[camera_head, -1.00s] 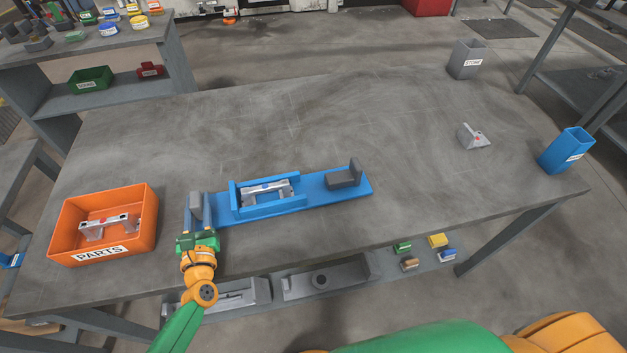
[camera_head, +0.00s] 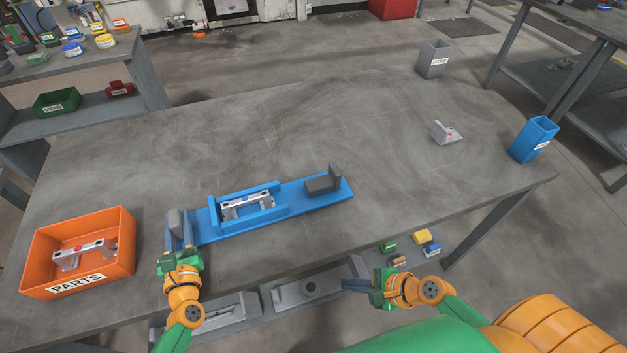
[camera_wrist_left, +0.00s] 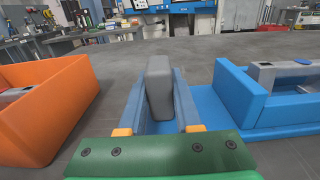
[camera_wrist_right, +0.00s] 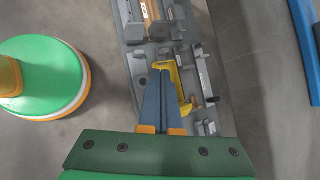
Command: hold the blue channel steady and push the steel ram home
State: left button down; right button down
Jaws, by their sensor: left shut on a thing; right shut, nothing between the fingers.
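The blue channel (camera_head: 330,195) lies lengthwise on the table, with a silver casting (camera_head: 250,205) with a blue mark between its side walls. A dark grey L-shaped block (camera_head: 325,182), which looks like the steel ram, sits on its right end, apart from the casting. A grey upright block (camera_head: 175,222) stands at its left end. My left gripper (camera_head: 178,232) is shut on this block; the left wrist view shows the block (camera_wrist_left: 158,88) between the fingers. My right gripper (camera_head: 348,285) is shut and empty, in front of the table's near edge; its fingers also show in the right wrist view (camera_wrist_right: 163,90).
An orange parts bin (camera_head: 120,235) with a red-marked casting (camera_head: 80,252) stands left of the channel. At the right are a silver bracket (camera_head: 446,132), a blue container (camera_head: 532,140) and a grey container (camera_head: 433,60). Grey fixtures and small coloured blocks lie below the near edge.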

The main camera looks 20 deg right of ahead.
aim_at(322, 176)
jog(key=w+a+r+y, duration=0.1)
jog(key=w+r, duration=0.1)
jog(key=r, duration=0.3)
jog(key=w+a+r+t+y, duration=0.1)
jog(key=w+a+r, duration=0.1)
jog(key=r, duration=0.4)
jog(key=w+a+r+n+y, duration=0.1)
jog(key=w+a+r, duration=0.1)
jog(key=w+r, duration=0.2)
jog(key=shift+a+r, duration=0.15)
jog(key=shift+r, duration=0.65)
jog(key=w+d+r+n+t+h, duration=0.25)
jog(key=w+r, duration=0.25)
jog(key=r, duration=0.4)
jog(key=w+d+t+h, duration=0.2)
jog(key=w+d+h, duration=0.2)
jog(key=d+h, duration=0.55)
jog(key=w+f+y, duration=0.1)
jog(key=f, duration=0.2)
jog(key=w+d+f+y, duration=0.1)
jog(key=f, duration=0.3)
jog(key=w+d+f+m+y, duration=0.1)
jog(key=f, duration=0.3)
jog(key=shift+w+f+g, duration=0.2)
jog(key=shift+w+g, duration=0.05)
jog(key=shift+w, duration=0.1)
jog(key=shift+a, duration=0.1)
jog(key=shift+s+a, duration=0.1)
jog(key=shift+a, duration=3.4)
